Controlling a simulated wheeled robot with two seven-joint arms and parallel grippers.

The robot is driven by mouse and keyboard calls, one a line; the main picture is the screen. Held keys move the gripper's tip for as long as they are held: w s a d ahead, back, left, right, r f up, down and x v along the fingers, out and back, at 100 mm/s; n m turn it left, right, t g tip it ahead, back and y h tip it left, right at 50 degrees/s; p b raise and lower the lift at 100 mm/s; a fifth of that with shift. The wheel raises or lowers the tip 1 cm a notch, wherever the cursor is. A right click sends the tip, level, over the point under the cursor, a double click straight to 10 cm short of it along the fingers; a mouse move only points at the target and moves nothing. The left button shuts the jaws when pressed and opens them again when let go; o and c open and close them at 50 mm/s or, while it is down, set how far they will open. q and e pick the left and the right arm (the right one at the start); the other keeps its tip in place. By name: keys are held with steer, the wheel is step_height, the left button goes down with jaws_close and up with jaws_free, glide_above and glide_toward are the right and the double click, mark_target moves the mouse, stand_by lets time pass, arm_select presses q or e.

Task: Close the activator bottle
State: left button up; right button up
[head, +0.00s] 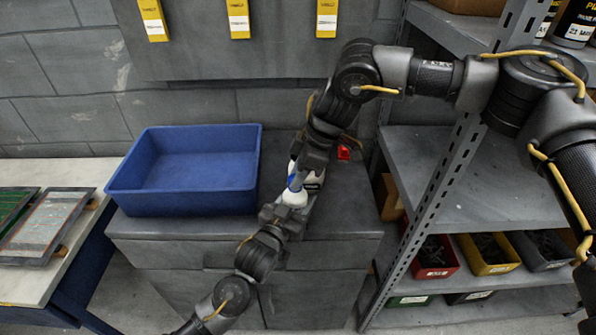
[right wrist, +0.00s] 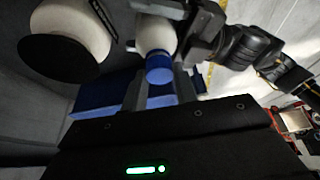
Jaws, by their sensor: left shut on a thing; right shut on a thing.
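The activator bottle is small and white (head: 294,198), with a blue cap (head: 295,182) at its end; they stand between my two grippers over the grey cabinet top. In the right wrist view the white bottle (right wrist: 155,35) meets the blue cap (right wrist: 160,70), with no gap visible. I cannot tell how far the cap is turned. My left gripper (head: 284,211) is shut on the bottle from the front. My right gripper (head: 304,172) comes from behind and above, its fingers (right wrist: 160,88) shut on the cap. The arms hide part of both.
A larger white container with a dark part (head: 313,181) stands close beside the bottle; a white body with a black end (right wrist: 75,40) looms in the right wrist view. An empty blue bin (head: 185,200) is left. A red object (head: 343,152) lies behind. Metal shelving (head: 480,180) borders the right.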

steer(key=shift+f, duration=0.1)
steer(key=o, duration=0.9)
steer(key=shift+o, duration=0.2)
steer(key=shift+r, duration=2.3)
steer(key=shift+c, duration=0.4)
